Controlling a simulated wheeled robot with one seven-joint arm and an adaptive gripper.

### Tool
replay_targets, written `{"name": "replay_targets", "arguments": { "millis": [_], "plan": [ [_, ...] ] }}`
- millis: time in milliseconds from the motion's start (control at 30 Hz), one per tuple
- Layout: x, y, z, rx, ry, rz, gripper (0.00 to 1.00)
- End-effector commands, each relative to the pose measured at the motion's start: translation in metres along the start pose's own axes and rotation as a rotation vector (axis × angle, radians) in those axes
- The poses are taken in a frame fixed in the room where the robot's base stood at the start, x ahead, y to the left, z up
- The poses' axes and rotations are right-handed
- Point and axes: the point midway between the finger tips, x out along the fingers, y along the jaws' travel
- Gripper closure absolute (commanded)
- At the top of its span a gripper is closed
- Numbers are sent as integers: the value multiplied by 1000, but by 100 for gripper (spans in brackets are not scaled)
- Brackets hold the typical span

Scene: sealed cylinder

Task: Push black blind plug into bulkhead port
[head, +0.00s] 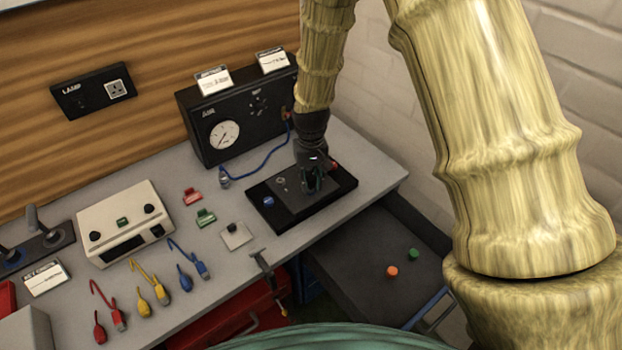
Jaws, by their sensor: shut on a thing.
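My gripper (312,188) points down over a low black block (282,220) on the grey bench. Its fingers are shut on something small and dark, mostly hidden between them. I cannot make out for certain that this is the black blind plug. The bulkhead port cannot be told apart at this size. A small blue part (268,202) and a grey ring-like part (281,181) are on the block, left of my gripper. A red fitting (334,166) shows just right of the fingers.
A black gauge box (222,136) stands behind, with a blue hose (262,161) running down from it. A small grey plate with a black knob (236,236) lies to the left. An orange part (392,271) and a green part (413,253) lie on a lower dark surface.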

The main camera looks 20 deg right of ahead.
Motion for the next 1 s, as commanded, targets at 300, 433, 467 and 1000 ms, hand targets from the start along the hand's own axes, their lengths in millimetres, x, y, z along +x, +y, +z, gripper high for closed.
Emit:
{"name": "replay_targets", "arguments": {
  "millis": [300,433,467,1000],
  "plan": [
    [4,0,0,0,0,0,95],
    [6,0,0,0,0,0,95],
    [6,0,0,0,0,0,95],
    [11,0,0,0,0,0,49]
  ]
}}
